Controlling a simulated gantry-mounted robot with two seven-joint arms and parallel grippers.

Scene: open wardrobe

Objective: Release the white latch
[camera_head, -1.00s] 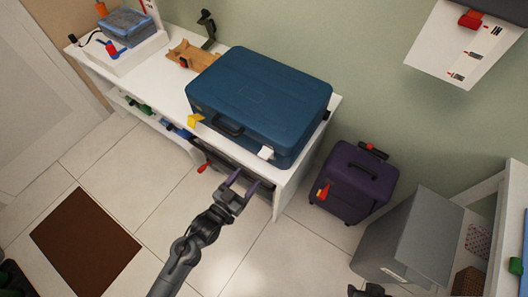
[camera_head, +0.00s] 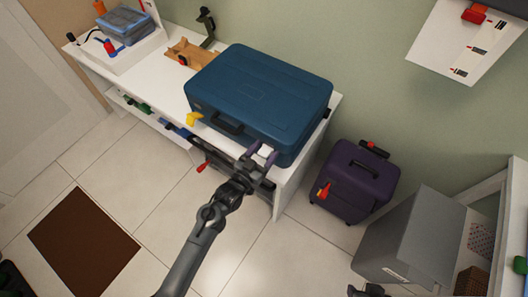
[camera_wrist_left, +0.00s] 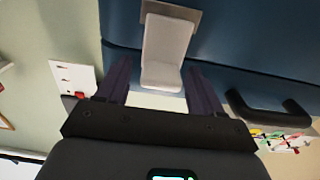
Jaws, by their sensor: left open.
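The blue suitcase (camera_head: 262,92) lies flat on a white bench, its handle and latches on the front side. The white latch (camera_wrist_left: 166,48) is a pale plate with a hinged lower flap on the suitcase front; in the head view it (camera_head: 265,151) is partly covered by my fingers. The yellow latch (camera_head: 193,119) is left of the handle. My left gripper (camera_head: 261,154) is open, with its purple fingers on either side of the white latch's lower flap. I cannot tell whether they touch it. A dark part at the bottom edge (camera_head: 370,291) may be my right gripper; its jaws are unclear.
The suitcase handle (camera_wrist_left: 270,108) is close beside one finger in the wrist view. A red-handled item (camera_head: 202,167) sticks out of the bench (camera_head: 283,190) front. A purple suitcase (camera_head: 355,183) and a grey box (camera_head: 405,235) stand to the right. The tiled floor in front is mostly clear.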

